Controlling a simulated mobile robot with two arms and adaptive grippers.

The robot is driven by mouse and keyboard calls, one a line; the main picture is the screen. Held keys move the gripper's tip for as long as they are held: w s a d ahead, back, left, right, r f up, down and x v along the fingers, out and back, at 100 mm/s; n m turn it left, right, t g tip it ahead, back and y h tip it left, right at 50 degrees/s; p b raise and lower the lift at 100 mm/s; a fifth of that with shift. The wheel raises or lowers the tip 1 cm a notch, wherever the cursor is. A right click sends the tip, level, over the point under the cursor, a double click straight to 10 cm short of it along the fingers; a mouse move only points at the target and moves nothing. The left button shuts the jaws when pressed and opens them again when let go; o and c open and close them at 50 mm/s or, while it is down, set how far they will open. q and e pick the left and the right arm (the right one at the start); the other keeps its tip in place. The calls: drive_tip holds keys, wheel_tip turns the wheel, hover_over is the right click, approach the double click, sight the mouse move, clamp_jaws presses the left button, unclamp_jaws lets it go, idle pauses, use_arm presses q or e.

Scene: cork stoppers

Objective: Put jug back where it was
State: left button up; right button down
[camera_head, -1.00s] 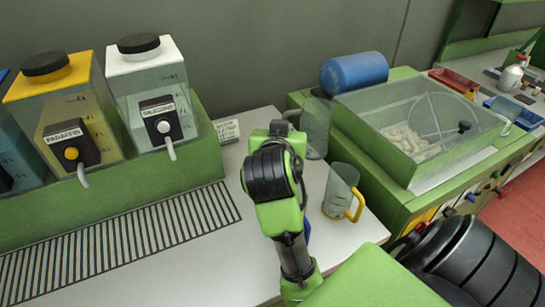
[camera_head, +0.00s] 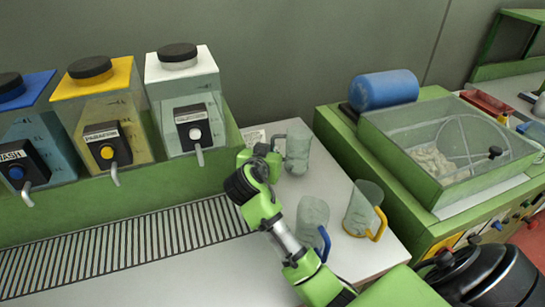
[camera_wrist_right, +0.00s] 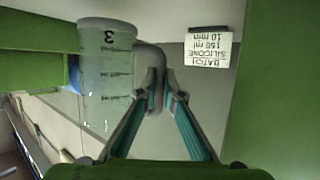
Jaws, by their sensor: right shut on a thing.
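A clear jug with a grey handle (camera_head: 298,152) is at the back of the white counter, near the small card. My right gripper (camera_head: 266,152) is shut on its handle. In the right wrist view the jug (camera_wrist_right: 107,80) looks upright and bears a "3". The fingers (camera_wrist_right: 158,100) close around its grey handle (camera_wrist_right: 150,65). Whether its base touches the counter I cannot tell. A jug with a blue handle (camera_head: 312,222) and a jug with a yellow handle (camera_head: 362,208) stand nearer on the counter. My left gripper is not in view.
Dispensers with blue, yellow (camera_head: 95,82) and white (camera_head: 182,68) tops stand on a green base at left, above a drain grate (camera_head: 120,245). A small printed card (camera_wrist_right: 208,60) is behind the jug. A green machine with a clear lid (camera_head: 440,135) bounds the counter at right.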

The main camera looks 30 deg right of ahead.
wheel_tip(320, 180, down, 3)
drive_tip(key=shift+s+r, duration=0.1)
drive_tip(key=c, duration=2.2)
unclamp_jaws()
drive_tip(key=b+v, duration=0.1)
drive_tip(key=v, duration=1.1)
drive_tip(key=shift+r, duration=0.1)
